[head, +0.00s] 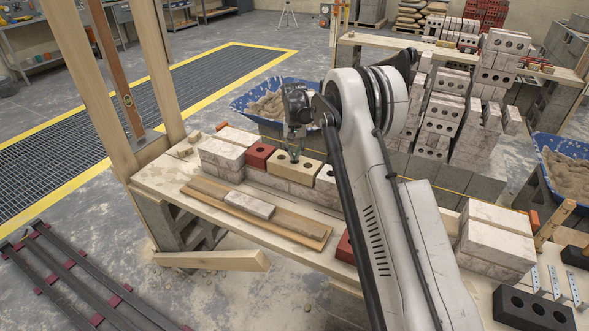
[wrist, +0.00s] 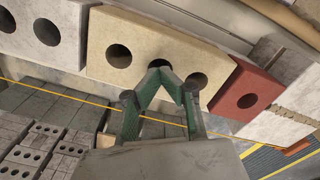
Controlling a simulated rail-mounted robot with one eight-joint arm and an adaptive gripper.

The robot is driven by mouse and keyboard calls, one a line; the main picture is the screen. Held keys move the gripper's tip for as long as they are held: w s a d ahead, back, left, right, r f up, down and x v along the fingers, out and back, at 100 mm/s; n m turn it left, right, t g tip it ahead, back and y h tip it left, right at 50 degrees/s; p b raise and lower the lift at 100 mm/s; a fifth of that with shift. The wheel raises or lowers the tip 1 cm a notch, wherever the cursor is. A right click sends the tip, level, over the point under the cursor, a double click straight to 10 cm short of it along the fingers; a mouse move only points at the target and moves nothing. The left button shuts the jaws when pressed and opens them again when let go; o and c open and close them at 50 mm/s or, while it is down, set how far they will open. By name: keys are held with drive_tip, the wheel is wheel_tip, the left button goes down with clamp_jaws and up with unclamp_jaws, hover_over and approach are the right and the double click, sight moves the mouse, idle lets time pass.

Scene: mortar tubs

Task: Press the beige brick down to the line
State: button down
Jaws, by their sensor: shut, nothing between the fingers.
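The beige brick (head: 286,168) lies in the row of bricks on the wooden bench, between a red brick (head: 260,155) and a whitish brick (head: 326,179). In the wrist view the beige brick (wrist: 155,50) shows three round holes, the middle one partly hidden by my fingers. My gripper (head: 293,157) points down over the middle of the beige brick. In the wrist view my gripper (wrist: 170,68) has its fingertips together and empty, at the middle hole; I cannot tell whether they touch the brick. A yellow line (wrist: 60,92) runs along the row in the wrist view.
A loose brick (head: 249,205) lies on a wooden board (head: 300,228) in front of the row. Stacked pale bricks (head: 221,152) stand at the left end. Blue mortar tubs (head: 244,102) stand behind. A wooden post frame (head: 163,70) rises at the left.

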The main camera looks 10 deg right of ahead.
drive_tip(key=shift+f+b, duration=0.95)
drive_tip(key=shift+f, duration=0.05)
idle(2.3)
drive_tip(key=shift+r, duration=0.1)
drive_tip(key=shift+r+p, duration=0.9)
drive_tip(key=shift+r, duration=1.55)
